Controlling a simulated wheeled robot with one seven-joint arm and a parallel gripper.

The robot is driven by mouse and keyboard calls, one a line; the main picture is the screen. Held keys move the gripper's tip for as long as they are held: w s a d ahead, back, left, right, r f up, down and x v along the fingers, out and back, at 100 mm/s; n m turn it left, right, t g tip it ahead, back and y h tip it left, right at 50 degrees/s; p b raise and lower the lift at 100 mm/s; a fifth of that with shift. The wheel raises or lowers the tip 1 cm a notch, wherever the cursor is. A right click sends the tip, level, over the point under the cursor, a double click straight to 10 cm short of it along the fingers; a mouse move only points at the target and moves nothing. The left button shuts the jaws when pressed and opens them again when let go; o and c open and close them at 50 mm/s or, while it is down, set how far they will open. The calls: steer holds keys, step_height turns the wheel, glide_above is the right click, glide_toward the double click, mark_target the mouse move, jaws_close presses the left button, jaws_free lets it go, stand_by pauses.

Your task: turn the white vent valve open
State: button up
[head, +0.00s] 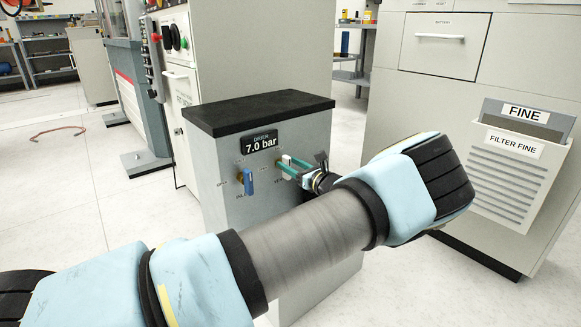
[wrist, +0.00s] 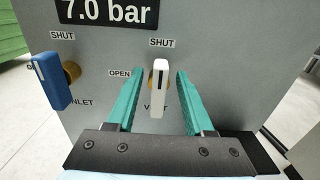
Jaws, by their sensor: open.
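The white vent valve handle (wrist: 159,90) stands upright in the wrist view, on a brass hub on the front of the grey drier cabinet. A SHUT label (wrist: 162,42) is above it, an OPEN label (wrist: 120,73) to its left; the VENT label below is partly hidden. My gripper (wrist: 158,75) is open, with one green finger on each side of the handle. A gap shows on both sides. In the head view the white handle (head: 286,160) is small, with my gripper (head: 281,167) at it.
A blue inlet valve handle (wrist: 52,82) is left of my gripper; it also shows in the head view (head: 249,181). The display (head: 262,141) above reads 7.0 bar. A large cabinet with a filter holder (head: 508,180) stands right. A red loop (head: 58,132) lies on the floor.

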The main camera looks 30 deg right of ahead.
jaws_close()
stand_by(0.4)
